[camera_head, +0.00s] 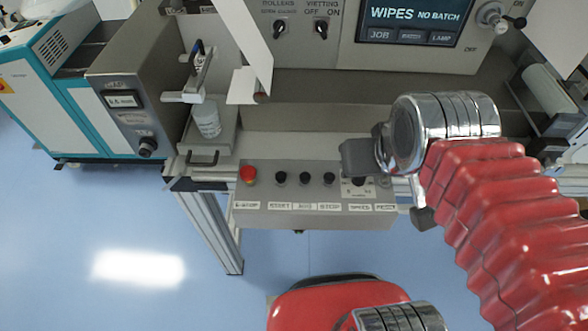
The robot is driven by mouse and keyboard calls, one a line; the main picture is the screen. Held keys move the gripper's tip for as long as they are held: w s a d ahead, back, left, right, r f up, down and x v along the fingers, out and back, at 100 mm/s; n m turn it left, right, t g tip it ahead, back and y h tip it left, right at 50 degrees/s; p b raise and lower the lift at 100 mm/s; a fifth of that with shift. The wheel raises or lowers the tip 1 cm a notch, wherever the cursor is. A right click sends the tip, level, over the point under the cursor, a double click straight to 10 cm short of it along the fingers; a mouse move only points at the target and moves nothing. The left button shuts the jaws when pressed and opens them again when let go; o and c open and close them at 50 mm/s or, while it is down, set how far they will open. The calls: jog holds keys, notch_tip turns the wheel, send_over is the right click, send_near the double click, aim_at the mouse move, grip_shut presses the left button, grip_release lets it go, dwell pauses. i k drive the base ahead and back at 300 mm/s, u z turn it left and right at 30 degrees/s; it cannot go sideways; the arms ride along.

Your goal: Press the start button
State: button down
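The control panel (300,217) is a grey box on the front of the machine. A label reading START (280,206) is on its front edge, and a black start button (280,178) stands above it. A red mushroom button (248,174) over the E-STOP label is to its left. Further black buttons are to its right, over labels including STOP (329,206). My gripper (390,187) is at the panel's right end, right of the start button and apart from it. A dark finger-like part shows over the SPEED control. The fingers are partly hidden by the wrist, so their opening is unclear.
A screen (415,18) reads WIPES NO BATCH. A white cylinder (207,119) stands on a ledge left of the panel, near a black handle (202,159). My red-sleeved arm covers the right side. The blue floor at the lower left is clear.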

aim_at(281, 176)
jog(key=z, duration=0.35)
jog(key=k, duration=1.15)
jog(key=u, duration=1.25)
jog(key=i, duration=1)
jog(key=u, duration=0.05)
